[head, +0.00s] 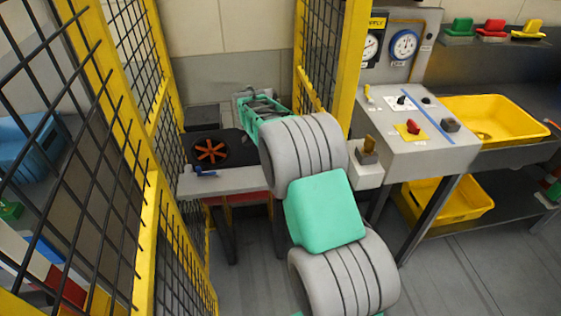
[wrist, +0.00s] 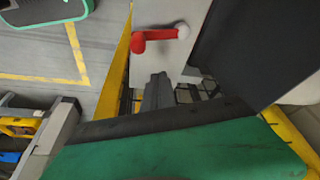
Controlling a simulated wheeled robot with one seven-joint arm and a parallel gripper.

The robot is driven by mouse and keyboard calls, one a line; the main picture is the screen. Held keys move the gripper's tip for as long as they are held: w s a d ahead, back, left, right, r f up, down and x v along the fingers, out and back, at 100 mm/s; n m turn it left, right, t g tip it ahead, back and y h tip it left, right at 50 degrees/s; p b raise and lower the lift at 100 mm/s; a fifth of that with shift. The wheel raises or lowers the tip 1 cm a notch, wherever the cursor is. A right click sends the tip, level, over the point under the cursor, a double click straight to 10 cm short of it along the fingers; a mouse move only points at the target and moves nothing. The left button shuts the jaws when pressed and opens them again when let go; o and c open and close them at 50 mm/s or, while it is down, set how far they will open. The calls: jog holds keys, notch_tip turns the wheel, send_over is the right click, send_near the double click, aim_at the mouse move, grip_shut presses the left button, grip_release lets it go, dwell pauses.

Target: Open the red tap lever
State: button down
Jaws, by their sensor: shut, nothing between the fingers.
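The red tap lever (wrist: 155,36) shows in the wrist view near the top centre. It is a short red handle with a bent end at the left and a pale round end at the right, against a light grey panel. My gripper (wrist: 159,80) is shut and empty, with its dark fingers just below the lever in the picture. A gap shows between fingertips and lever, though the depth is hard to judge. In the head view my arm reaches toward the back, and I cannot make out the red lever or my fingertips there.
An orange handwheel (head: 210,150) and a small blue handle (head: 202,173) are at the bench, left of my arm. Yellow-framed mesh fencing (head: 150,240) stands at the left. A grey control console (head: 425,155) with a red knob (head: 412,127) and a yellow bin (head: 490,120) are at the right.

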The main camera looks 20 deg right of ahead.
jog(key=d+v, duration=0.1)
jog(key=v, duration=0.8)
jog(key=shift+r, duration=0.55)
jog(key=shift+a, duration=0.15)
jog(key=s+a+f+n+t+y, duration=0.1)
jog(key=s+a+n, duration=0.4)
jog(key=s, duration=0.3)
jog(key=s+a+n+t+y, duration=0.1)
jog(key=s+a+n+y, duration=0.1)
jog(key=s+a+n, duration=0.5)
jog(key=s+a+f+n+t+y, duration=0.1)
jog(key=s+a+n, duration=0.25)
jog(key=s, duration=0.55)
jog(key=w+d+m+t+b, duration=0.15)
jog(key=w+d+m, duration=0.3)
jog(key=d, duration=0.45)
jog(key=w+d+m+t+b, duration=0.1)
jog(key=w+d+m+t, duration=0.15)
jog(key=w+d, duration=0.5)
jog(key=a+x, duration=0.1)
jog(key=x, duration=0.9)
jog(key=shift+w+a+y, duration=0.3)
jog(key=shift+w+y, duration=0.1)
jog(key=shift+w, duration=0.05)
